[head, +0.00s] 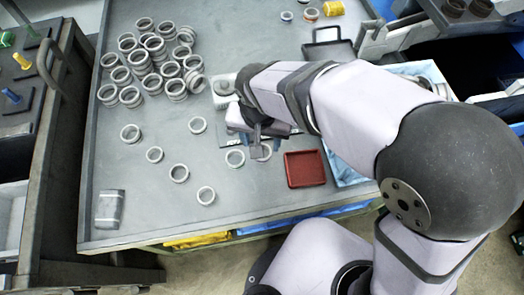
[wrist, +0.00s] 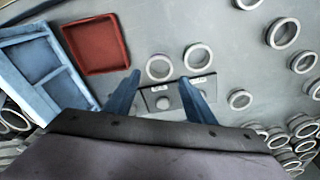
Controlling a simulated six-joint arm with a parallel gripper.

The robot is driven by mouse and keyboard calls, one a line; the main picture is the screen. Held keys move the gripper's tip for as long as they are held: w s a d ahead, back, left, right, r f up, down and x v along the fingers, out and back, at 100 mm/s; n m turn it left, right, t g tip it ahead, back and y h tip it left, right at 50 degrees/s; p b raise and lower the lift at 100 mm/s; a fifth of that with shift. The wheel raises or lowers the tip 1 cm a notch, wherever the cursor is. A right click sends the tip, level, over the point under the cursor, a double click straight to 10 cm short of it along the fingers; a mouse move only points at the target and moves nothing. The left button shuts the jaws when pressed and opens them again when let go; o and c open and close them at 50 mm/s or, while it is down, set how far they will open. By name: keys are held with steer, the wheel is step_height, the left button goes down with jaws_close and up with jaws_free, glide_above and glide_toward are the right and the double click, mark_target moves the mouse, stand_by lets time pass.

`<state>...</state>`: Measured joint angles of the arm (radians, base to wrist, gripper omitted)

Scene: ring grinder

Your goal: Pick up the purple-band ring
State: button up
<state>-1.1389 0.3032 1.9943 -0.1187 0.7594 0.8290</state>
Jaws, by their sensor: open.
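Grey rings lie singly on the grey table (head: 150,215), including one (head: 228,158) just below my gripper (head: 257,142) in the head view. Another ring beside it is partly hidden by my gripper. In the wrist view, my gripper (wrist: 160,82) has its two blue fingers apart with nothing held between them. Two rings, a left one (wrist: 148,70) and a right one (wrist: 187,58), lie just beyond the fingertips.
A red tray (head: 305,168) sits right of my gripper, beside a light-blue bin (wrist: 40,62). Many rings are heaped (head: 155,48) at the back left. The table's front left is mostly clear.

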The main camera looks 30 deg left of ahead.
mark_target(260, 160)
steer(key=shift+w+f, duration=0.1)
steer(key=shift+f, duration=2.5)
steer(key=c, duration=0.9)
